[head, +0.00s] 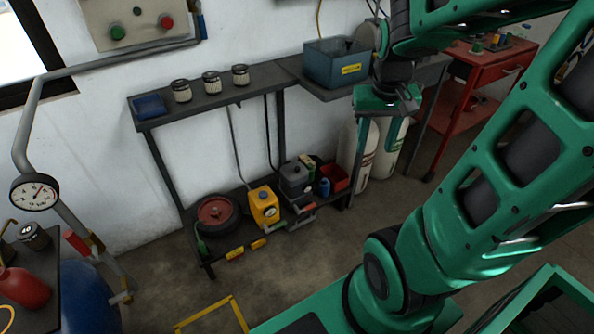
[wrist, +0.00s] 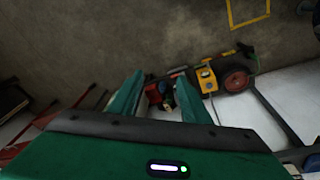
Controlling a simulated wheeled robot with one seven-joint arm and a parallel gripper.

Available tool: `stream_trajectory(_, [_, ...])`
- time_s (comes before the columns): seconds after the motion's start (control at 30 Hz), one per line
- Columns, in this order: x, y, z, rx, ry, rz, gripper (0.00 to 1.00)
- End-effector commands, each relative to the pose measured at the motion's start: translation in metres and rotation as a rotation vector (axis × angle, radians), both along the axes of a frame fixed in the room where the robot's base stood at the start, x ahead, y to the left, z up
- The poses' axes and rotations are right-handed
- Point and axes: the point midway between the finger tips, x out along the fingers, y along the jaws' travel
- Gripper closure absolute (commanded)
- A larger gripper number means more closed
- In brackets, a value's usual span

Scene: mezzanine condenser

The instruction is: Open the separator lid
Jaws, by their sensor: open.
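A blue-grey box (head: 335,68) with a yellow label stands on the right part of the wall bench in the head view. It looks like the separator, but I cannot read the label. A grey rounded part shows at its top right, partly behind my arm; I cannot tell whether it is the lid or how the lid stands. My gripper (head: 388,100) is just right of and in front of the box, apart from it as far as I can tell. In the wrist view my gripper (wrist: 162,82) is open and empty, its two green fingers spread, with the box out of sight.
Several filter canisters (head: 211,83) and a blue tray (head: 149,106) stand on the bench. A yellow unit (head: 264,206) and a wheel (head: 217,212) are below. White cylinders (head: 388,150) and a red cart (head: 470,75) stand right.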

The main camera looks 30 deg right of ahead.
Motion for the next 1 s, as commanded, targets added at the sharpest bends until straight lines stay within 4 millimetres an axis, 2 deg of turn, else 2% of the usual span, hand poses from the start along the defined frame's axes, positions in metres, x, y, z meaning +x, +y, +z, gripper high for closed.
stream_trajectory(0.03, [0.022, -0.010, -0.007, -0.024, -0.014, 0.009, 0.57])
stream_trajectory(0.1, [0.055, -0.022, -0.014, -0.062, -0.051, 0.025, 0.57])
stream_trajectory(0.27, [0.127, -0.049, -0.034, -0.143, -0.136, 0.063, 0.57])
stream_trajectory(0.5, [0.229, -0.078, -0.078, -0.241, -0.273, 0.127, 0.57])
stream_trajectory(0.67, [0.290, -0.090, -0.115, -0.292, -0.369, 0.169, 0.57])
stream_trajectory(0.8, [0.338, -0.096, -0.152, -0.329, -0.458, 0.204, 0.57])
stream_trajectory(1.0, [0.394, -0.098, -0.210, -0.371, -0.588, 0.244, 0.57])
